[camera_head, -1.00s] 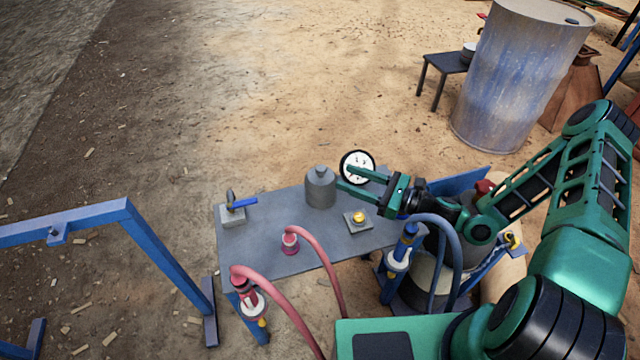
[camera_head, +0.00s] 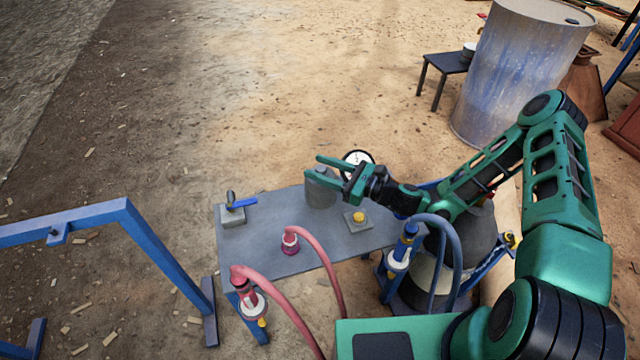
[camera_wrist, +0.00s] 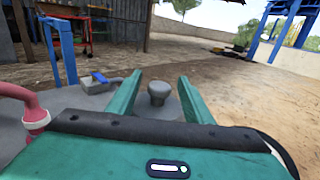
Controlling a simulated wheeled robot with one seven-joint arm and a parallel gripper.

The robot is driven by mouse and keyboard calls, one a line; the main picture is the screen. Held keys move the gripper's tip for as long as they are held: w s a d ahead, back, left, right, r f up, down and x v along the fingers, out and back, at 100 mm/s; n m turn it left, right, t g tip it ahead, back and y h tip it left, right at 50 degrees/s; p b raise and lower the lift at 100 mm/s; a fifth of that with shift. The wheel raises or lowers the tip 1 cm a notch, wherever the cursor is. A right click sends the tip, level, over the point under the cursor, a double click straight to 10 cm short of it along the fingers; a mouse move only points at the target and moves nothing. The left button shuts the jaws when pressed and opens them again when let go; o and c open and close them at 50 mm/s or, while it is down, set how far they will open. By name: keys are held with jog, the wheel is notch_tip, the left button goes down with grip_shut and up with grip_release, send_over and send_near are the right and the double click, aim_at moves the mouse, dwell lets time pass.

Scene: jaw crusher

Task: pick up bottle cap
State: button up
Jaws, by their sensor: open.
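The bottle is a grey jar (camera_head: 319,192) standing upright on the grey table near its back edge. Its cap (camera_wrist: 159,92) is a round grey knob in the wrist view, between and beyond my two fingers. In the head view my fingers hide the cap. My gripper (camera_head: 314,166) is open and level, at about the height of the bottle's top, with one finger on each side. I cannot tell whether either finger touches the cap.
A round white gauge (camera_head: 356,158) stands just behind my gripper. A yellow button box (camera_head: 358,221), a blue-handled valve (camera_head: 233,212) and a pink hose fitting (camera_head: 290,242) sit on the table (camera_head: 262,262). A blue frame (camera_head: 120,222) stands to the left.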

grip_shut()
dwell(1.4)
